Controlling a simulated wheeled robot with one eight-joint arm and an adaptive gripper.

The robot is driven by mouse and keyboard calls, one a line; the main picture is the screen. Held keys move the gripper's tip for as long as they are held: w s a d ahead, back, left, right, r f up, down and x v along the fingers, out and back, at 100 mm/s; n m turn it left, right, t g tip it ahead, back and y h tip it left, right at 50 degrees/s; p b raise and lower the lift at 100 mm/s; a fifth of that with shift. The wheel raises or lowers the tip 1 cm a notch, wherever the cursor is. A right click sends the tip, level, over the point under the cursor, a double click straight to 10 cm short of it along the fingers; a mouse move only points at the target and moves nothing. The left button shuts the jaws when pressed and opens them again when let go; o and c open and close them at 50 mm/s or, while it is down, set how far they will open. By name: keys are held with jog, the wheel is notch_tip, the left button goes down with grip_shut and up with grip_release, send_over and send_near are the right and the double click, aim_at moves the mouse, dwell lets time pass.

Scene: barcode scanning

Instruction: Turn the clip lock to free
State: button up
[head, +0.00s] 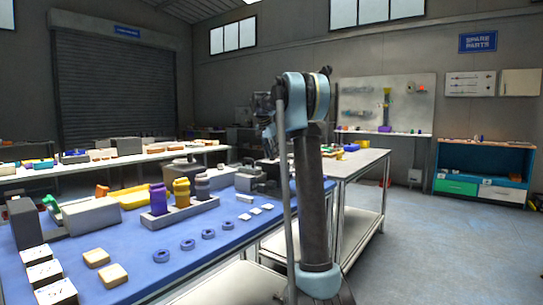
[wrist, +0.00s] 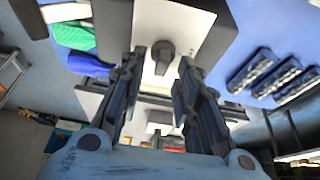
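A dark turning knob (wrist: 163,50), which I take for the clip lock, stands on a white plate (wrist: 190,22) on the face of a dark-edged box in the wrist view. Its grip bar points roughly up and down in that picture. My gripper (wrist: 162,62) is open, with one finger on each side of the knob in the picture. Gaps show between the knob and both fingers, and nothing is held. I cannot tell how far the fingertips are from the plate. In the head view my arm stands in front, and I cannot make out the knob there.
Green (wrist: 75,36) and blue (wrist: 88,66) parts lie left of the box in the wrist view; several dark ribbed blocks (wrist: 272,75) lie right. The head view shows a blue bench (head: 165,272) with a grey holder (head: 180,213), blue rings (head: 188,244) and small blocks.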

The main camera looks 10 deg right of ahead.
jog(key=shift+f, duration=0.1)
grip_shut()
jog(key=shift+n, duration=0.4)
jog(key=n+y, duration=0.1)
jog(key=n, duration=0.1)
jog(key=shift+n+t, duration=0.4)
jog(key=n+y, duration=0.1)
jog(key=n, duration=0.2)
jog(key=shift+n+y, duration=0.3)
jog(key=n+y, duration=0.2)
jog(key=n, duration=0.6)
jog(key=n+y, duration=0.1)
jog(key=n, duration=0.1)
jog(key=shift+a+n+g+y, duration=0.1)
jog(key=shift+n+g+y, duration=0.2)
jog(key=shift+n+g, duration=0.1)
